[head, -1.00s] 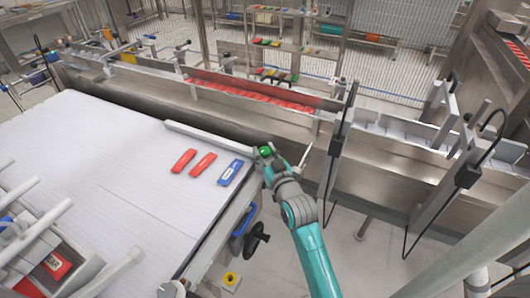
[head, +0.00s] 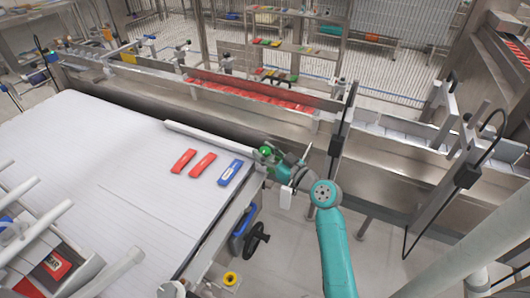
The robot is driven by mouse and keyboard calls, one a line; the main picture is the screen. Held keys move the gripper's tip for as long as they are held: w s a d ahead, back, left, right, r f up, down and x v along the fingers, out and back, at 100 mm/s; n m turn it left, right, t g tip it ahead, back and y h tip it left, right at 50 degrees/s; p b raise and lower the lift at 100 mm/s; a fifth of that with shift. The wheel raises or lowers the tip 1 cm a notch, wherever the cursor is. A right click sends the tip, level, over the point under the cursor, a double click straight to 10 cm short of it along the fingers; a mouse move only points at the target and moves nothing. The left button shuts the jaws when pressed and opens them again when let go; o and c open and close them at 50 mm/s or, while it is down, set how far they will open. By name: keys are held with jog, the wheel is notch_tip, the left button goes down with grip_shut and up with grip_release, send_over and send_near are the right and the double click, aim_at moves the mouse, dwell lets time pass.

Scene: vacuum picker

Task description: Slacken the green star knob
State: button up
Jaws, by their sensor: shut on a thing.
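The green star knob (head: 265,151) sits at the right end of the metal guide rail (head: 210,138), at the far right corner of the white belt. My gripper (head: 271,157) is at the knob from its right side and is shut on it. The fingers are small in this view and partly merge with the knob. My teal arm reaches up from the lower right, with its wrist bent toward the knob.
Two red packs (head: 202,164) and a blue pack (head: 231,172) lie on the white belt (head: 120,190) left of my gripper. A metal channel with red packs (head: 245,92) runs behind. A black handwheel (head: 257,238) is below the belt's edge.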

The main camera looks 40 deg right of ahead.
jog(key=shift+n+y, duration=0.9)
jog(key=shift+y, duration=0.5)
jog(key=o, duration=1.2)
jog(key=shift+s, duration=0.15)
jog(key=s, duration=0.3)
jog(key=s+d, duration=0.1)
jog(key=s, duration=0.3)
jog(key=s+d, duration=0.1)
jog(key=s, duration=0.3)
jog(key=shift+s, duration=0.25)
